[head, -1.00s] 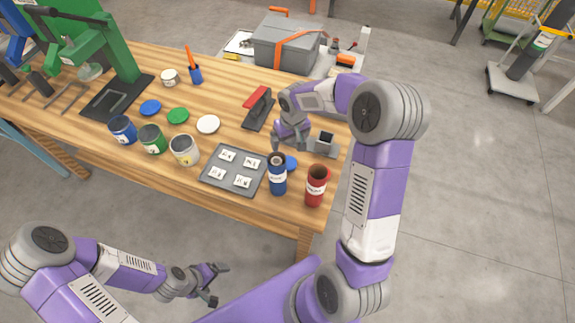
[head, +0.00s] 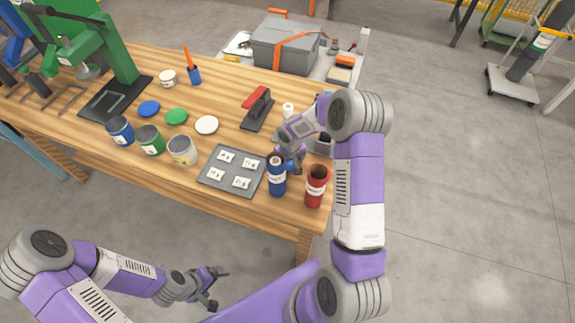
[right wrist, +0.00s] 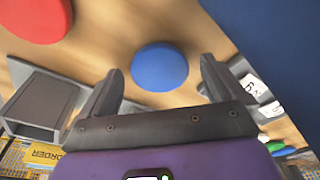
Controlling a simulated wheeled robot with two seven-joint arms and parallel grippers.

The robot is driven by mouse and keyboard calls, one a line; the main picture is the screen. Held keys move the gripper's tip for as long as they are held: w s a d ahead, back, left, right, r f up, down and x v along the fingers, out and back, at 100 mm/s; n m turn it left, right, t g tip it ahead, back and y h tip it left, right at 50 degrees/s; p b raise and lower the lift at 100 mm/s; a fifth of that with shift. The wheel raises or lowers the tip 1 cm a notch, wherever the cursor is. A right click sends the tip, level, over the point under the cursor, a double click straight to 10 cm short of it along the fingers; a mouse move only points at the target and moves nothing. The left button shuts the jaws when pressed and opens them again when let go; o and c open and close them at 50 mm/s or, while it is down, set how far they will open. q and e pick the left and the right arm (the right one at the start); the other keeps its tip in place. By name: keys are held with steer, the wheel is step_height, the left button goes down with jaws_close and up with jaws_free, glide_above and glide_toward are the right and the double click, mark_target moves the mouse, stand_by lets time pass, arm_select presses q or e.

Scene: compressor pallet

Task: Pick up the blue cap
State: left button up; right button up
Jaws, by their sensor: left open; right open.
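The blue cap (right wrist: 160,67) is a round disc lying flat on the wooden table, in the right wrist view. In the head view the blue cap (head: 293,167) is mostly hidden behind the blue bottle (head: 277,176) and my right gripper. My right gripper (head: 290,160) is open and points down beside the blue bottle. In the right wrist view its fingers (right wrist: 161,68) stand on either side of the cap in the picture, with nothing between them; contact cannot be told. My left gripper (head: 214,287) is open and empty, off the table's front edge.
A red bottle (head: 316,187) stands upright right of the blue one. A grey tray (head: 232,190) with white cards lies to the left. A red cap (right wrist: 36,14) shows in the right wrist view. Paint cans and lids, including a blue lid (head: 149,108), are further left.

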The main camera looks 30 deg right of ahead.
steer(key=shift+c, duration=0.3)
steer(key=c, duration=1)
steer(key=shift+c, duration=0.2)
